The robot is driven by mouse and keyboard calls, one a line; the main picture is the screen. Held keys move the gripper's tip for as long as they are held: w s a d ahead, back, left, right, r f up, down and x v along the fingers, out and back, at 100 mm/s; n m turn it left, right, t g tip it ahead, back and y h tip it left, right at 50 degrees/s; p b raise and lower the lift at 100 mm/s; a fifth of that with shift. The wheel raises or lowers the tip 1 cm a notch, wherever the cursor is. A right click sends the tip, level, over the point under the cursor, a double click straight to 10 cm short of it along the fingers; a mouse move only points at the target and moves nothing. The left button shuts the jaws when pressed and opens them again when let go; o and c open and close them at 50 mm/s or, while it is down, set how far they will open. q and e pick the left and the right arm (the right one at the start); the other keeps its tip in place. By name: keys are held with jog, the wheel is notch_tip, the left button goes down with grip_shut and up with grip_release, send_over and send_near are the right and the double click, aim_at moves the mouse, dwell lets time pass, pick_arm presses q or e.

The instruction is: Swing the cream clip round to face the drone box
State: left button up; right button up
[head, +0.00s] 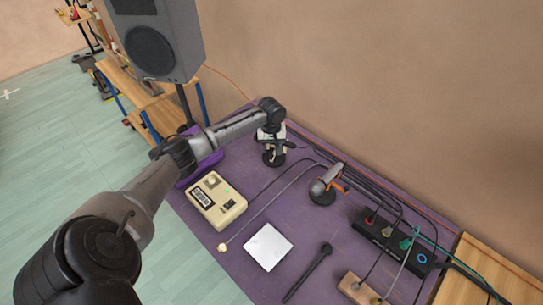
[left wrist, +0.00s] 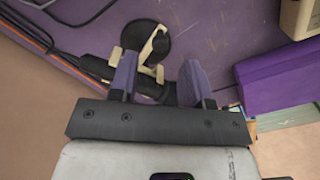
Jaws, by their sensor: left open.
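The cream clip (left wrist: 152,48) stands on a round black base (left wrist: 147,38), which also shows in the head view (head: 274,158) near the wall. A dark cylinder (left wrist: 98,66) runs across at the clip. My left gripper (left wrist: 158,78) is open, with its purple-padded fingers on either side of part of the cream clip and the dark cylinder. Contact cannot be told. In the head view the left gripper (head: 272,135) is over the clip stand and partly hides it. The drone box, seemingly the cream box with a green light (head: 217,200), lies left of and nearer than the stand. My right gripper is out of view.
The purple table (head: 300,215) also holds a grey-and-orange clip stand (head: 328,185), a white square plate (head: 268,247), a black mallet-like stick (head: 308,272) and a black connector strip (head: 392,242). Cables cross the table. A purple block (left wrist: 275,75) lies close to my left gripper.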

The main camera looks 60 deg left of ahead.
aim_at(271, 154)
pick_arm(q)
jog(key=shift+f+b, duration=0.35)
jog(key=shift+f, duration=2.1)
jog(key=shift+c, duration=0.2)
grip_shut()
